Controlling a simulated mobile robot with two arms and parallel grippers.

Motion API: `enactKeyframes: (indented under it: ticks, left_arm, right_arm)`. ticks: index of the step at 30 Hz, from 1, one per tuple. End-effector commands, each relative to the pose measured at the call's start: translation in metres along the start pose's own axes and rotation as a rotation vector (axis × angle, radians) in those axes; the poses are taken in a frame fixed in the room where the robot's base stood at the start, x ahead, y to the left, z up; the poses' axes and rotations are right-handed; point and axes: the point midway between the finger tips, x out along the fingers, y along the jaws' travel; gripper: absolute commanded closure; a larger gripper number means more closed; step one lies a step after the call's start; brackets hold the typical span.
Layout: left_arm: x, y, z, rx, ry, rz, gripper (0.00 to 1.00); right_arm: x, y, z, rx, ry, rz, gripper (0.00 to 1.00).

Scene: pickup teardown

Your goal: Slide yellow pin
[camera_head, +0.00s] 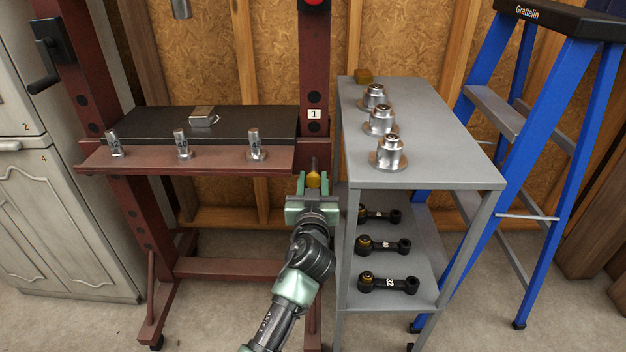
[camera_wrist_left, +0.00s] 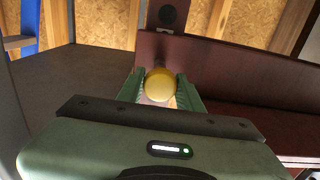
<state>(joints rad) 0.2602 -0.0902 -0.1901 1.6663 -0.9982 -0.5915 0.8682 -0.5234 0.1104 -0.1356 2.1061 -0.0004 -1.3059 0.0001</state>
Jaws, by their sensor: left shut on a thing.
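The yellow pin (camera_head: 313,180) is at the right post of the dark red press frame, below the label "1", with a thin dark tip pointing up. In the left wrist view its round yellow end (camera_wrist_left: 160,85) sits between the green fingers. My left gripper (camera_head: 313,190) is shut on it, in front of the post. The fingers partly cover the pin, so how deep it sits in the post cannot be told. My right gripper is in neither view.
The press bed (camera_head: 247,124) bears a small metal block (camera_head: 203,117); several numbered metal pins stand on its front ledge (camera_head: 215,160). A grey shelf (camera_head: 440,172) stands close on the right with metal parts and black links. A blue ladder (camera_head: 562,150) is beyond it.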

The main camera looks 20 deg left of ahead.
Motion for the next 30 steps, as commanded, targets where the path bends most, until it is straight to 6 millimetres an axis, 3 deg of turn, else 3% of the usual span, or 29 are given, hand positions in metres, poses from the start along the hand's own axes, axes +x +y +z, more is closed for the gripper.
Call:
enactKeyframes:
  ticks: [1,3,30]
  left_arm:
    - [-0.0001,0.0006,0.0003,0.0,0.0,0.002,0.84]
    - [-0.0001,0.0007,0.0004,-0.001,-0.001,0.002,1.0]
    - [-0.0001,0.0008,0.0016,-0.001,-0.003,0.002,1.0]
  right_arm:
    - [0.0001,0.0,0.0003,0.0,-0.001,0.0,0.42]
    - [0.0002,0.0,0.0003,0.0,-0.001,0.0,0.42]
    - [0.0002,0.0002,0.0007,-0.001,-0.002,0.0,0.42]
